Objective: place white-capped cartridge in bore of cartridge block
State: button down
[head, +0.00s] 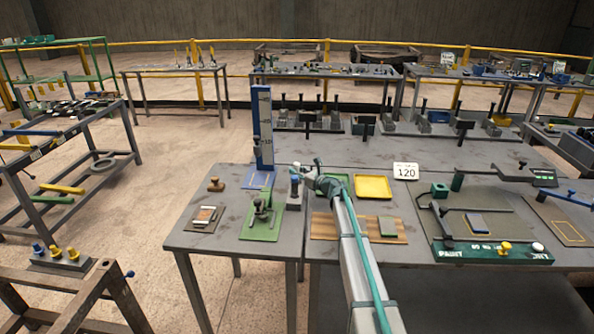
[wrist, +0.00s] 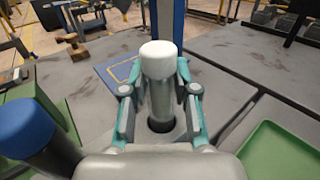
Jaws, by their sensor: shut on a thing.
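My gripper (wrist: 157,95) has its teal fingers shut on the sides of the white-capped cartridge (wrist: 159,62), which has a grey body and stands upright. The lower end of the cartridge is at a dark round bore (wrist: 160,126) in the grey cartridge block. I cannot tell how deep it sits, as the gripper's body hides the near side. In the head view, my gripper (head: 306,174) is beside the small grey block (head: 294,198) on the left table.
A tall blue gauge post (head: 263,128) stands just behind the block. A green plate with a clamp (head: 262,222) is to the left. Green (head: 335,179) and yellow (head: 373,187) trays lie to the right. A blue-topped dark cylinder (wrist: 28,128) is close at left in the wrist view.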

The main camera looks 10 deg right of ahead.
jog(key=shift+f, duration=0.1)
jog(key=c, duration=0.9)
grip_release()
jog(key=b+v, duration=0.3)
jog(key=v, duration=0.7)
jog(key=shift+s+d, duration=0.15)
jog(key=shift+s, duration=0.1)
jog(key=shift+b+v, duration=0.35)
jog(key=shift+v, duration=0.4)
jog(key=shift+r, duration=0.25)
